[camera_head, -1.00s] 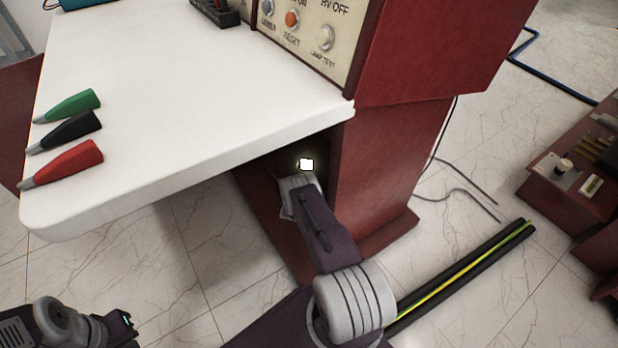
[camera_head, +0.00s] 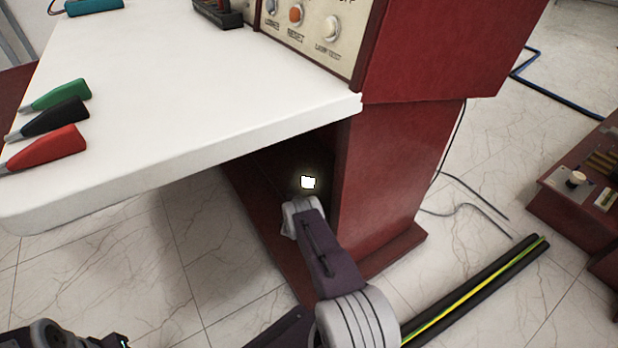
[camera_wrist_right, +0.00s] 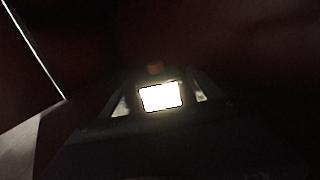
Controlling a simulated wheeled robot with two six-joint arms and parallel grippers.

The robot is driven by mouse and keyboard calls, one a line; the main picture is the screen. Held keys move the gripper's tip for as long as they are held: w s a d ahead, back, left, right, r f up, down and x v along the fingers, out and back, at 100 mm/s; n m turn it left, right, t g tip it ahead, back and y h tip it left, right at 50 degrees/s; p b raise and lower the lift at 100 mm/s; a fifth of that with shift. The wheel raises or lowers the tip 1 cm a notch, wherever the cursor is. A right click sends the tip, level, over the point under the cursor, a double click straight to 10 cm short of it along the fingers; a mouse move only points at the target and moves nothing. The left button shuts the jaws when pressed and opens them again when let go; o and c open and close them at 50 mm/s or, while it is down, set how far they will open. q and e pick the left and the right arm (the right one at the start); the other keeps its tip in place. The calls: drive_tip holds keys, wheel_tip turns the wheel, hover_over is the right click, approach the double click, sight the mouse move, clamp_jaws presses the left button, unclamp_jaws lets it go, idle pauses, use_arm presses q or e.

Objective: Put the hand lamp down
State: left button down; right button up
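The hand lamp shows as a bright white square (camera_head: 308,182) under the white table, beside the red cabinet pedestal. In the right wrist view its lit face (camera_wrist_right: 160,96) glows between two pale finger edges, with dark surroundings. My right gripper (camera_wrist_right: 160,100) seems shut on the lamp; the finger contact is too dark to see clearly. In the head view my right arm reaches up from the bottom, and the lamp is at its far end, in the shadowed recess. My left gripper (camera_head: 120,341) is at the bottom left edge, cut off by the frame.
The white table (camera_head: 200,90) overhangs the recess. Green (camera_head: 58,95), black (camera_head: 50,118) and red clips (camera_head: 45,149) lie on it. The red pedestal (camera_head: 385,185) stands right of the arm. Dark bars (camera_head: 475,290) lie on the tiled floor, with cables beyond.

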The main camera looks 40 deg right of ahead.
drive_tip(key=shift+s+a+r+p, duration=0.1)
drive_tip(key=shift+a+r+p, duration=0.05)
drive_tip(key=shift+r+p, duration=0.15)
drive_tip(key=p+v, duration=0.4)
drive_tip(key=shift+r, duration=0.3)
drive_tip(key=f+p+v, duration=0.1)
drive_tip(key=p+v, duration=0.3)
drive_tip(key=v, duration=0.3)
drive_tip(key=shift+s+a, duration=0.25)
drive_tip(key=shift+a, duration=0.05)
